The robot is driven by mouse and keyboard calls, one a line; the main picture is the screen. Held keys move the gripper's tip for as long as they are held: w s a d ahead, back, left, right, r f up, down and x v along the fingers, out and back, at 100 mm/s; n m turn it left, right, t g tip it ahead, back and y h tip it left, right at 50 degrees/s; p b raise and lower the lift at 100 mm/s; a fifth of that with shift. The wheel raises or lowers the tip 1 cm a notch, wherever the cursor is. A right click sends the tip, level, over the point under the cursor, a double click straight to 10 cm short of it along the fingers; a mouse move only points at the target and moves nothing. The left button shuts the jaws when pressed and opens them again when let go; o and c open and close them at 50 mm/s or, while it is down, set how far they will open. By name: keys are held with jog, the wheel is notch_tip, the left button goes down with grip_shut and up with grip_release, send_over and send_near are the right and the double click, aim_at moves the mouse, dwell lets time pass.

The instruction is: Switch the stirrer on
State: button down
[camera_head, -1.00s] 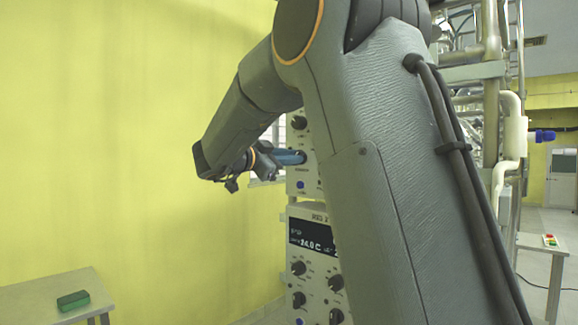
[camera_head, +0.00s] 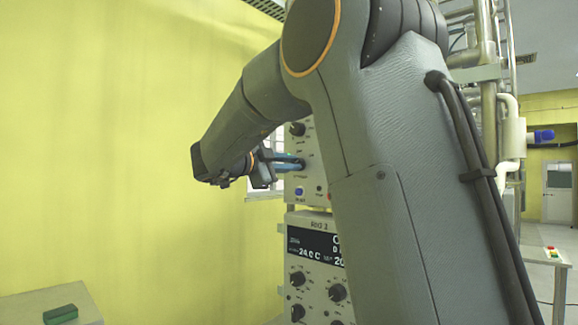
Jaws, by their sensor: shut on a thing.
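My gripper (camera_head: 299,163) reaches from the left to the front of the upper white control panel (camera_head: 312,158). Its blue fingers are shut on a small dark knob on that panel, which the fingertips largely hide. Another black knob (camera_head: 298,129) sits above the fingers, and a blue button (camera_head: 298,190) sits below them. The small labels are too blurred to read, so I cannot tell which control is the stirrer's. My arm covers the right part of the panel.
A lower control unit (camera_head: 297,263) with a lit display (camera_head: 312,246) and several black knobs stands below. A green block (camera_head: 61,314) lies on a table (camera_head: 30,304) at lower left. Steel pipework (camera_head: 489,110) rises at right. The yellow wall is at left.

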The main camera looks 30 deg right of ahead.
jog(key=c, duration=1.7)
grip_release()
jog(key=shift+c, duration=0.2)
jog(key=b+v, duration=0.1)
jog(key=v, duration=0.7)
jog(key=shift+d, duration=0.1)
